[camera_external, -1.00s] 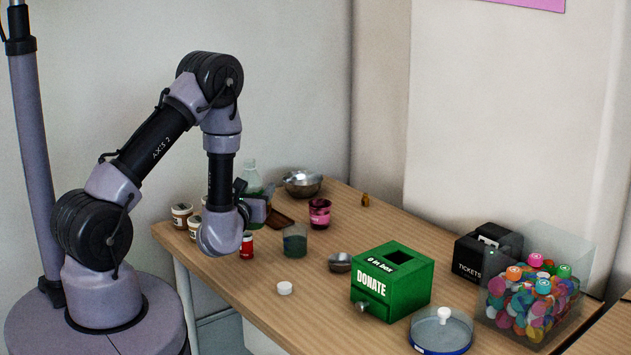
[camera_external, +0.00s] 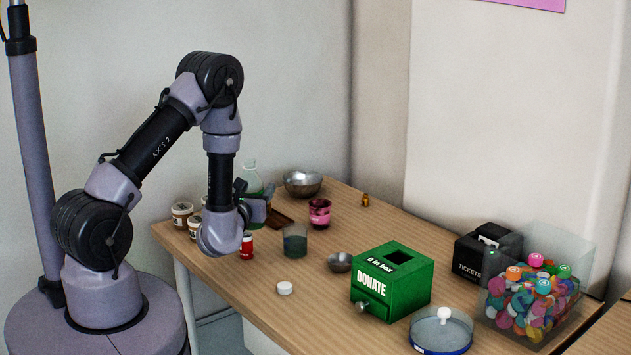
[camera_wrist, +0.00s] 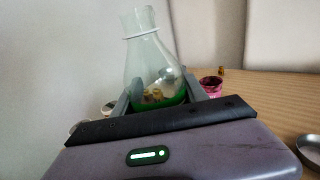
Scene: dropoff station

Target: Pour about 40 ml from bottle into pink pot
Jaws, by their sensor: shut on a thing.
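The bottle (camera_wrist: 150,50) is clear with a narrow neck, a pale ring around it and green liquid low inside. My gripper (camera_wrist: 160,90) is shut around its lower body in the wrist view. In the external view the bottle (camera_external: 251,178) looks about upright at the table's far left part, partly hidden by my gripper (camera_external: 250,203). I cannot tell whether its base touches the table. The pink pot (camera_external: 320,214), with a dark rim, stands on the table to the right of the bottle, apart from it. The pot (camera_wrist: 211,85) also shows at the right in the wrist view.
A glass beaker (camera_external: 295,240) and a red-labelled jar (camera_external: 247,246) stand near my gripper. A metal bowl (camera_external: 302,182) is behind, and a small bowl (camera_external: 340,262) is in front of the pot. A green donation box (camera_external: 405,285) stands to the right. Table (camera_external: 385,225) is bare right of the pot.

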